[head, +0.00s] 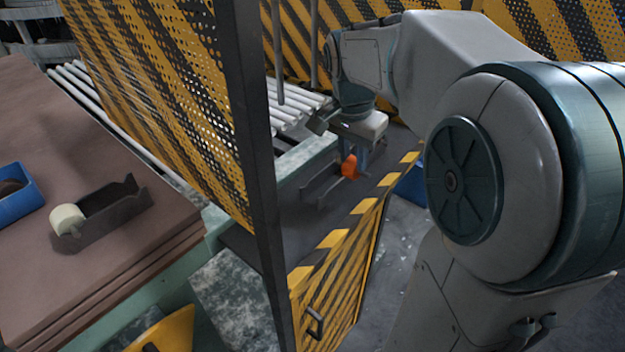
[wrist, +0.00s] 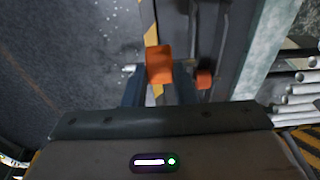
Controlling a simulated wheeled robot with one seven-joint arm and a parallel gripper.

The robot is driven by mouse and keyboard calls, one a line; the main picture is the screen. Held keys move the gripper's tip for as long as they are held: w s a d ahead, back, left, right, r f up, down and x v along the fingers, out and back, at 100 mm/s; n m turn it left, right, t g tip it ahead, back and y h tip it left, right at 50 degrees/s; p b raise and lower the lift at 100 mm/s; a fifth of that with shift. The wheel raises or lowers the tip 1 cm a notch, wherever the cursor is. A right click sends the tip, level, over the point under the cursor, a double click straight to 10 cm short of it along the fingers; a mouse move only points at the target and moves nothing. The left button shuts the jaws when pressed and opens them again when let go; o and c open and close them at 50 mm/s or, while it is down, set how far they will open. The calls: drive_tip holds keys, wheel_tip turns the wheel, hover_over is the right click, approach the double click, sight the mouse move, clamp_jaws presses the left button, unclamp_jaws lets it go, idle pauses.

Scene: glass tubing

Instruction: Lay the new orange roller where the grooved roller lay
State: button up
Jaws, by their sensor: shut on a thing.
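The orange roller (head: 349,166) is between the fingers of my gripper (head: 352,160), inside the guarded area behind the striped fence. In the wrist view the roller (wrist: 159,64) shows at the fingertips of my gripper (wrist: 160,88), which is shut on it. A smaller orange piece (wrist: 204,80) shows right of the fingers; I cannot tell whether it belongs to the same roller. A dark cradle (head: 318,186) with upright brackets lies just below and left of the gripper. Whether the roller touches it is unclear. A cream roller (head: 68,219) sits at the end of a dark holder (head: 115,212); grooves cannot be made out.
The brown table (head: 50,125) also carries a blue bin (head: 14,190). A perforated striped panel with a dark post (head: 258,150) stands left of my arm. A low striped barrier (head: 340,250) runs in front. White conveyor rollers (head: 290,105) lie behind.

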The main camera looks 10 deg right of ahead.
drive_tip(key=shift+w+a+f+p, duration=0.1)
drive_tip(key=shift+w+a+f, duration=0.95)
drive_tip(key=shift+f, duration=0.5)
drive_tip(key=shift+w+a+f+p, duration=0.1)
drive_tip(key=shift+w+a+f, duration=0.9)
drive_tip(key=shift+f, duration=0.55)
drive_tip(key=shift+w+a+f+p, duration=0.1)
drive_tip(key=shift+w+a+f, duration=0.95)
drive_tip(key=shift+f, duration=0.5)
drive_tip(key=shift+f+b, duration=0.35)
drive_tip(key=shift+f, duration=0.05)
drive_tip(key=o, duration=1)
